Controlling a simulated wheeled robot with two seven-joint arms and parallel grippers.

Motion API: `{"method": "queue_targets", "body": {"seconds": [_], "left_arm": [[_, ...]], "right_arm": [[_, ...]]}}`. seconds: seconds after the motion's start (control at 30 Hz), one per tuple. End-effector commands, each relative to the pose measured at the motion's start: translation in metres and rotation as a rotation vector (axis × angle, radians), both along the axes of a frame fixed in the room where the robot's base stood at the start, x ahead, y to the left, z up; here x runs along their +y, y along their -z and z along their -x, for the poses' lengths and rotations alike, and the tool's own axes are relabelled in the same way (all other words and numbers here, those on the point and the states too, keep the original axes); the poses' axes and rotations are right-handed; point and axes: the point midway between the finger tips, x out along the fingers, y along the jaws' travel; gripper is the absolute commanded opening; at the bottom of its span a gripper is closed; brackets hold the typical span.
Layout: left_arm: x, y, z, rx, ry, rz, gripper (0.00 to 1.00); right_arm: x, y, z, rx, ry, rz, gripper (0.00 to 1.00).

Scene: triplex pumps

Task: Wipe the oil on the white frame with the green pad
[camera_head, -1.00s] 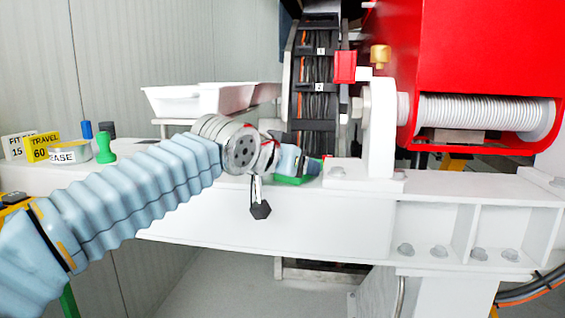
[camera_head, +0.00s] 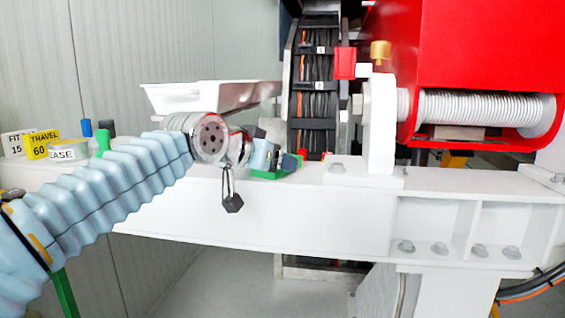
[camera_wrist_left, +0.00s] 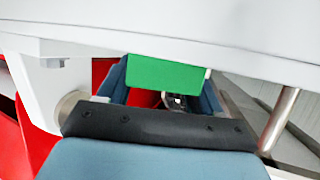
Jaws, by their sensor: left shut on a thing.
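The white frame (camera_head: 300,212) runs across the head view, and a white surface that looks like it spans the top of the left wrist view (camera_wrist_left: 250,58). My left gripper (camera_head: 276,161) is just above the frame's top, left of the upright bracket. It is shut on the green pad (camera_head: 268,174), whose green face also shows between the fingers in the left wrist view (camera_wrist_left: 165,74). The pad is low at the frame's top; I cannot tell whether it touches. I cannot make out any oil. My right gripper is out of view.
A white tray (camera_head: 182,98) stands behind my left arm. A tin marked EASE (camera_head: 68,150), a yellow TRAVEL 60 sign (camera_head: 42,145) and a green peg (camera_head: 103,143) stand at left. The white bracket (camera_head: 380,130) and red machine (camera_head: 480,60) bound the right.

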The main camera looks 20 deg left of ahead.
Motion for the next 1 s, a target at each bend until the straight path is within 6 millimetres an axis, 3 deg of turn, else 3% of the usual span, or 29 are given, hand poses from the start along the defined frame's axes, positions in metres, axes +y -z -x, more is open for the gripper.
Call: {"method": "queue_targets", "body": {"seconds": [0.73,1.0], "left_arm": [[0.056,0.002,0.014,-0.002,-0.001,0.001,0.31],[0.062,0.002,0.015,0.000,0.000,-0.001,0.31]], "right_arm": [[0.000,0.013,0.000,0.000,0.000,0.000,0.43],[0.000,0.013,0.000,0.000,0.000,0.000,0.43]]}}
